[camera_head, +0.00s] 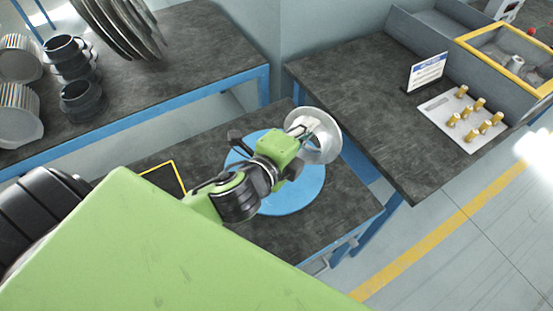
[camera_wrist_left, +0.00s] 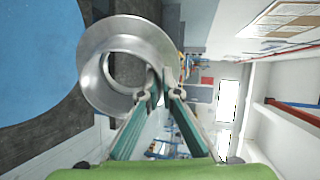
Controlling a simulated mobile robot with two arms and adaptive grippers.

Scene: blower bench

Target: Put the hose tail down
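The hose tail is a shiny silver flanged ring (camera_head: 325,140), held up over the far right edge of a round blue disc (camera_head: 294,198) on the middle bench. In the left wrist view the hose tail (camera_wrist_left: 92,75) is large, with its round opening showing. My left gripper (camera_head: 300,128) is shut on its wall; both fingertips (camera_wrist_left: 163,90) meet at the ring's right side. The hose tail looks raised above the bench, but the exact gap is hard to tell. The blue disc (camera_wrist_left: 35,60) also shows in the wrist view. My right gripper is not in view.
A yellow-outlined square (camera_head: 165,180) lies left of the disc. The right bench (camera_head: 345,80) carries a sign (camera_head: 427,72), a white tray (camera_head: 462,138) of several brass fittings and a grey bin. The left bench (camera_head: 200,50) holds dark ribbed parts (camera_head: 80,98) and stacked rolls.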

